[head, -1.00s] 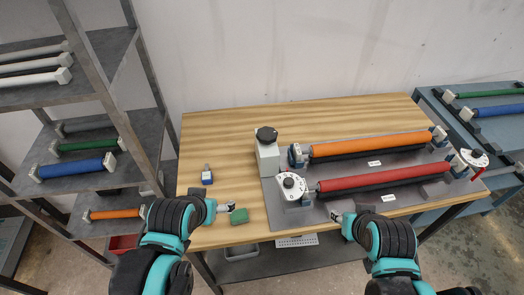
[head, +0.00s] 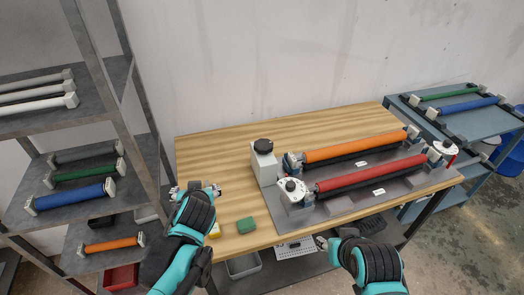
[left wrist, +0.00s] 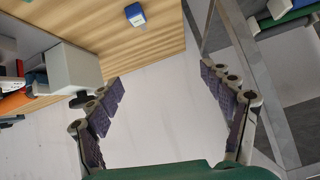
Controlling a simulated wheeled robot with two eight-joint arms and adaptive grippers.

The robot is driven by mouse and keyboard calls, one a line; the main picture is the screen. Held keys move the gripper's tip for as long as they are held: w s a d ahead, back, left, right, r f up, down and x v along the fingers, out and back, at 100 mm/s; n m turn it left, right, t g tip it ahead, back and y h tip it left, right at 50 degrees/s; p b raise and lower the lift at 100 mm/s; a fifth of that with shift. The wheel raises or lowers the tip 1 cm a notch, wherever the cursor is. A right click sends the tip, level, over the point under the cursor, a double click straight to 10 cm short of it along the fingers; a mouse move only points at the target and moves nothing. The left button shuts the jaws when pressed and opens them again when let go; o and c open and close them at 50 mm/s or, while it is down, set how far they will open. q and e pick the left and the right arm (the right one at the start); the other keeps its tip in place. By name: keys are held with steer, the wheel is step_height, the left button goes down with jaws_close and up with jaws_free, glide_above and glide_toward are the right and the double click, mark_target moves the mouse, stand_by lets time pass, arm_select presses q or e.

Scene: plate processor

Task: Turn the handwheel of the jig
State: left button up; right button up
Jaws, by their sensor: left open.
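The jig is a grey base plate (head: 340,207) on the wooden table, holding an orange roller (head: 355,147) and a red roller (head: 370,173). A white disc handwheel (head: 292,190) sits at the near left end of the red roller. Another white disc with a red handle (head: 446,148) is at the right end. My left gripper (head: 192,187) is open and empty over the table's left part, apart from the jig; its open jaws also show in the left wrist view (left wrist: 163,98). My right gripper (head: 321,242) is at the table's front edge, below the handwheel; its jaws are too small to read.
A grey box with a black knob (head: 263,160) stands left of the jig. A blue-bodied item (left wrist: 135,14) shows in the left wrist view. Shelves (head: 70,120) stand left, a blue-grey rack (head: 470,122) right.

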arm_select(q)
steer(key=w+d+t, duration=0.2)
steer(key=w+d, duration=0.1)
steer(key=w, duration=0.3)
steer(key=m+t+h+b, duration=0.1)
steer(key=t+h, duration=0.1)
steer(key=t, duration=0.4)
glide_toward(264, 152)
steer(key=w, duration=0.4)
steer(key=shift+w+a, duration=0.1)
steer(key=shift+a, duration=0.15)
steer(key=w, duration=0.3)
steer(key=w+b, duration=0.1)
steer(key=w, duration=0.3)
steer(key=shift+w+a, duration=0.2)
steer(key=shift+w, duration=0.15)
steer(key=c, duration=1.2)
